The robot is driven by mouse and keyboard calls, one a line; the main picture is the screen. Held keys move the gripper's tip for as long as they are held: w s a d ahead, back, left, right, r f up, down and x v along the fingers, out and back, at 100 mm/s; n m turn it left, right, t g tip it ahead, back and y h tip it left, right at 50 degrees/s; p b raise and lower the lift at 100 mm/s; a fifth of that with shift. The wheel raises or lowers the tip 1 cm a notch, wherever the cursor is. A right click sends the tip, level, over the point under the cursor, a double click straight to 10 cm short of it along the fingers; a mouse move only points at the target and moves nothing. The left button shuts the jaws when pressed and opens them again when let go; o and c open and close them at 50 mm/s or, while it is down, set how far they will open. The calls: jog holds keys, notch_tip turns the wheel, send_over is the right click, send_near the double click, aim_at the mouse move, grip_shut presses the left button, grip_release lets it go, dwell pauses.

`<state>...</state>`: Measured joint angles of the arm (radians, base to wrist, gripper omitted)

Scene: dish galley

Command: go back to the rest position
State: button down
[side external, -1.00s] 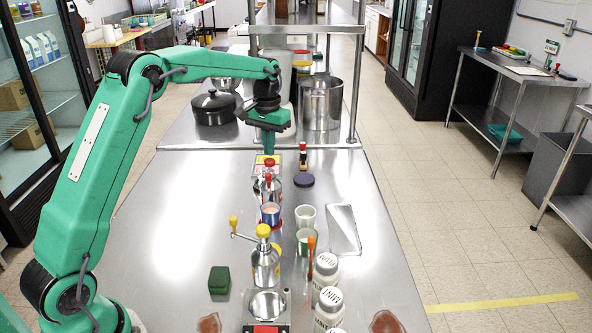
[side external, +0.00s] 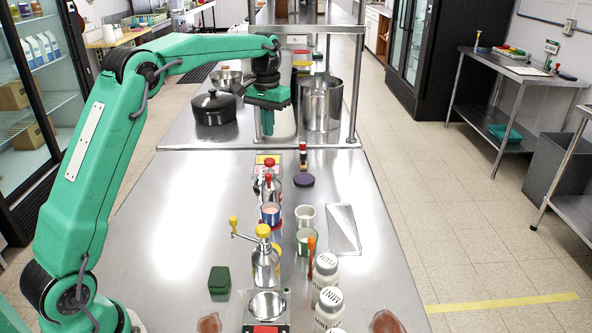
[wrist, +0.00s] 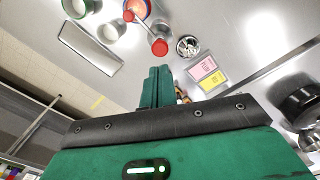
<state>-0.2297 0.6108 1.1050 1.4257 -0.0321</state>
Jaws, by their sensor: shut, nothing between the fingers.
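My green gripper (side external: 267,122) hangs fingers-down above the far part of the steel table, over the area just behind the pink and yellow cards. Its fingers are together with nothing between them. In the wrist view the shut fingers (wrist: 157,87) point toward the tabletop, and they are apart from the objects below. My arm reaches from the left foreground up and over to the gripper.
Pink and yellow cards (wrist: 205,77) and a red-knobbed item (wrist: 159,47) lie near. A black lidded pot (side external: 213,108) stands left, a steel stockpot (side external: 321,104) and shelf post (side external: 356,75) right. A yellow-topped grinder (side external: 265,262) and white jars (side external: 326,271) stand nearer.

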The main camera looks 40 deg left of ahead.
jog(key=shift+r, duration=0.1)
dwell(0.3)
jog(key=s+d+r+m+t, duration=0.1)
jog(key=s+d+r, duration=0.3)
jog(key=s, duration=0.4)
jog(key=s+d+r+m+t, duration=0.15)
jog(key=s+d+r, duration=0.25)
jog(key=s, duration=0.4)
jog(key=s+d+f+t, duration=0.1)
jog(key=s+d+f, duration=0.1)
jog(key=s, duration=0.6)
jog(key=s+d+f+t, duration=0.2)
jog(key=s+f, duration=0.2)
jog(key=s, duration=0.4)
jog(key=shift+d+f, duration=0.2)
jog(key=shift+d, duration=0.15)
